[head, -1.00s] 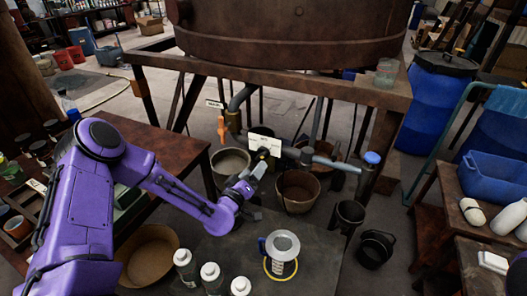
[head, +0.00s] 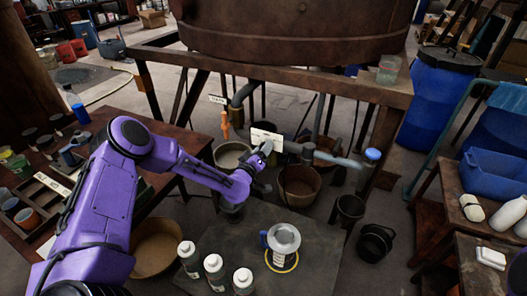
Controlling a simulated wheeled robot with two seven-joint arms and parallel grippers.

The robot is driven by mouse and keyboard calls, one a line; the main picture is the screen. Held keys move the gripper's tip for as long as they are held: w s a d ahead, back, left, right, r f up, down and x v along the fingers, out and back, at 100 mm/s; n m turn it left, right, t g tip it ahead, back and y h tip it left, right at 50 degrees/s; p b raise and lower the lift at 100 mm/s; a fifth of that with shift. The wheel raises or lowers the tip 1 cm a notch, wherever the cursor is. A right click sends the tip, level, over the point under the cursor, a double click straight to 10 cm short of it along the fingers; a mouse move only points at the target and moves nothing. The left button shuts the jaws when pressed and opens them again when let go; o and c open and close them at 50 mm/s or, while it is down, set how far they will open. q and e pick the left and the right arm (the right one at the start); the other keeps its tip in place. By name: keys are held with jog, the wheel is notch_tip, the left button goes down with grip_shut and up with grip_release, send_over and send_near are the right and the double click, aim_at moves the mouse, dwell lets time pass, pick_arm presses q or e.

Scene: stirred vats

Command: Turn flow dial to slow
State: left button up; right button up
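My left arm reaches in from the left, and its gripper (head: 263,158) is at the pale label plate (head: 266,138) on the pipework under the big vat (head: 290,30). The flow dial is not clearly visible; the gripper covers the spot just below the plate. I cannot tell whether the fingers are open or shut, or touching anything. A grey horizontal pipe (head: 338,160) with a blue cap (head: 372,154) runs right from there. An orange valve handle (head: 225,122) hangs to the left under another small label (head: 217,99). My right gripper is not in view.
Buckets (head: 299,185) stand on the floor below the pipes. A dark low table (head: 225,255) holds a metal jug (head: 284,241) and several white-capped bottles (head: 214,268). The vat's wooden frame (head: 325,86) crosses above the gripper. A side table (head: 165,140) stands left.

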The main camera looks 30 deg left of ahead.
pick_arm(q)
jog(key=shift+d+f, duration=0.1)
jog(key=shift+n+b, duration=0.3)
jog(key=shift+b, duration=0.1)
jog(key=n+b, duration=0.2)
jog(key=shift+f+n+b, duration=0.25)
jog(key=shift+n+b, duration=0.05)
jog(key=shift+n, duration=0.1)
jog(key=n+b, duration=0.4)
jog(key=n, duration=0.1)
jog(key=shift+f+b, duration=0.2)
jog(key=shift+b, duration=0.1)
jog(key=n+b, duration=0.6)
jog(key=shift+f+n, duration=0.2)
jog(key=shift+n, duration=0.1)
jog(key=shift+r+n+b, duration=0.15)
jog(key=shift+n+b, duration=1.2)
jog(key=shift+n, duration=0.15)
